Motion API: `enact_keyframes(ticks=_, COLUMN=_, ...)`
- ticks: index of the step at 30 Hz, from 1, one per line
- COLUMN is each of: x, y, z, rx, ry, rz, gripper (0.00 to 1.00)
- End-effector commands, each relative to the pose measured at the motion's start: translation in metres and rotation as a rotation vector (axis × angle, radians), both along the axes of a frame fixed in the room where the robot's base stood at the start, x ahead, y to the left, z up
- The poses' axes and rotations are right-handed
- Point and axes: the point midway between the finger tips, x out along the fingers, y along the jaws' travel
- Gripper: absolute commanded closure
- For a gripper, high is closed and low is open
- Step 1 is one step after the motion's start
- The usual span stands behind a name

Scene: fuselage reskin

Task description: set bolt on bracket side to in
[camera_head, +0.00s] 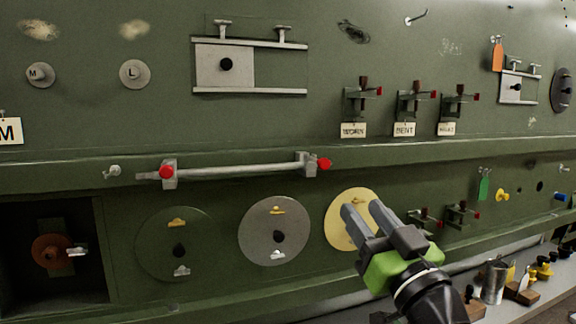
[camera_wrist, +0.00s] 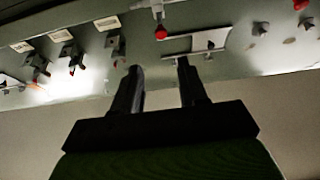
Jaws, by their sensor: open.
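Two plate-and-rail bolts are on the green wall, and no label shows which is the bracket-side one. The larger bolt (camera_head: 210,72) has a grey plate with a black knob at the left part of its two rails. It also shows in the wrist view (camera_wrist: 207,40), which looks upside down. The smaller bolt (camera_head: 510,90) is at the upper right. My gripper (camera_head: 367,213) is open and empty, its fingers in front of a yellow disc (camera_head: 338,222), below and right of the larger bolt. In the wrist view, my fingertips (camera_wrist: 159,68) appear near the larger bolt's rails.
A bar (camera_head: 240,170) with red end knobs runs along the ledge. Several clamps (camera_head: 360,100) with labels stand right of the larger bolt. Round discs (camera_head: 274,230) and an open recess (camera_head: 50,250) are below. A shelf with tools (camera_head: 495,280) is at the lower right.

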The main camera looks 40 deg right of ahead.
Motion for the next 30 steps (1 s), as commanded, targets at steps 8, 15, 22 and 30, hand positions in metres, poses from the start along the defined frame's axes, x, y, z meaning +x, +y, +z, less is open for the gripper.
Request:
enact_keyframes(ticks=8, x=0.058, y=-0.017, z=0.032, rx=0.003, ry=0.004, rz=0.007, gripper=0.58)
enact_keyframes(ticks=15, x=0.109, y=-0.032, z=0.054, rx=0.003, ry=0.003, rz=0.007, gripper=0.58)
enact_keyframes(ticks=22, x=0.132, y=-0.040, z=0.061, rx=0.003, ry=0.002, rz=0.005, gripper=0.58)
enact_keyframes(ticks=30, x=0.133, y=-0.040, z=0.058, rx=0.004, ry=0.003, rz=0.004, gripper=0.62)
